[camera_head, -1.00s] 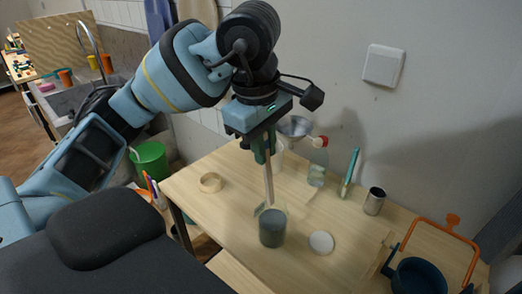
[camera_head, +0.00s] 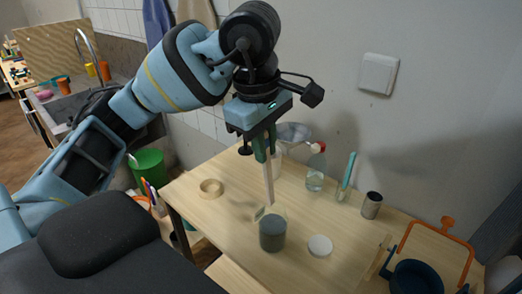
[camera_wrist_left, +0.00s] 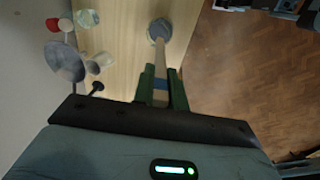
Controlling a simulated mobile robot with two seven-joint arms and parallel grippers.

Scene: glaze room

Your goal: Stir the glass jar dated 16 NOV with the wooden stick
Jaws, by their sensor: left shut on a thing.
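My left gripper (camera_head: 264,150) is shut on the upper part of a wooden stick (camera_head: 268,185) and holds it nearly upright. The glass jar (camera_head: 272,235), filled with something dark grey, stands on the table below it. A small pale label shows at its upper left; I cannot read a date. The stick's lower end is at the jar's mouth; I cannot tell whether it is inside. In the left wrist view the stick (camera_wrist_left: 160,65) runs from the green fingers to the jar (camera_wrist_left: 160,30). My right gripper is not in view.
A white round lid (camera_head: 320,246) lies right of the jar. A clear bottle (camera_head: 315,180), a metal can (camera_head: 372,205) and a dark blue pot (camera_head: 415,278) stand farther right. A tape ring (camera_head: 211,188) lies at the left.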

